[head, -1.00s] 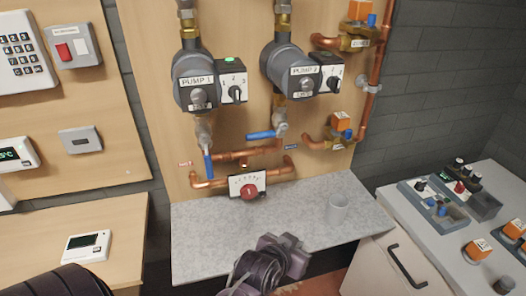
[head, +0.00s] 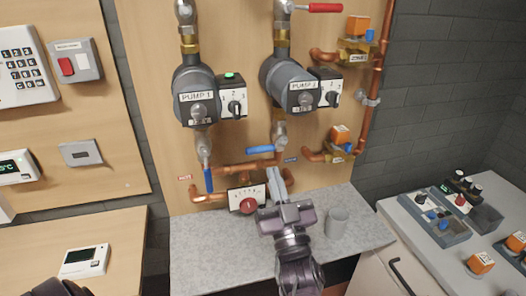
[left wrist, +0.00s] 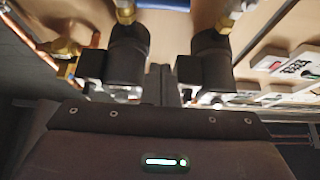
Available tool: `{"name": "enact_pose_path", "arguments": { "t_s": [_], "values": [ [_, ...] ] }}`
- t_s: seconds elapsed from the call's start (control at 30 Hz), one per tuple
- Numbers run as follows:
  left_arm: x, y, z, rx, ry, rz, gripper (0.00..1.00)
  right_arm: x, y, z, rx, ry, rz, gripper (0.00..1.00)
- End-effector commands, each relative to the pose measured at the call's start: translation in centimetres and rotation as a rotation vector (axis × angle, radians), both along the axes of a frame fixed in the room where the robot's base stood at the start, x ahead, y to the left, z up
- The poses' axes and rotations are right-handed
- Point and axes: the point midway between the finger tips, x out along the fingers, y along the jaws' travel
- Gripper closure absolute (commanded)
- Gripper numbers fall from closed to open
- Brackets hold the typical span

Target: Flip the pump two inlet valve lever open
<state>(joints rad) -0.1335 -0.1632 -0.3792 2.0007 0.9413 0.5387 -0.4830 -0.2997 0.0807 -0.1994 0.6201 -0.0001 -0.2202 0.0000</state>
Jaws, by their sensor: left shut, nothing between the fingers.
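The grey pump labelled PUMP 2 (head: 288,80) is on the wooden board. Below it is a valve with a blue lever (head: 260,149) lying nearly level and pointing left. Above it is a valve with a red lever (head: 325,7) pointing right, at the top edge. Which lever is the inlet one I cannot read. My left gripper (head: 274,172) is shut and empty, fingers pointing up at the board, just below the blue lever in the picture. Contact is not visible. In the left wrist view, its dark fingers (left wrist: 161,85) show between two pumps. My right gripper is not in view.
PUMP 1 (head: 197,90) is to the left, with its blue lever (head: 209,180) hanging down. Copper pipes and a gauge panel with a red knob (head: 248,205) lie low on the board. A grey cup (head: 337,222) stands on the speckled counter (head: 205,250).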

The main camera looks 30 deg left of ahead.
Motion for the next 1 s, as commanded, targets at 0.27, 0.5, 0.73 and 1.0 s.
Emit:
{"name": "enact_pose_path", "arguments": {
  "t_s": [0.27,0.5,0.73,1.0],
  "values": [
    [0.0,0.0,0.0,0.001,-0.001,-0.001,1.00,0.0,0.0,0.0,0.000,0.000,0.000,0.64],
    [1.3,1.5,1.5,0.002,-0.003,-0.001,1.00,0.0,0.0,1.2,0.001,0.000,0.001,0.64],
    [4.0,4.7,4.3,0.003,-0.003,0.000,1.00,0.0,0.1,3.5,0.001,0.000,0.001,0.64],
    [5.9,6.9,3.2,0.000,0.006,-0.002,1.00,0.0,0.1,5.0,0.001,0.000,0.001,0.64]
  ]
}}
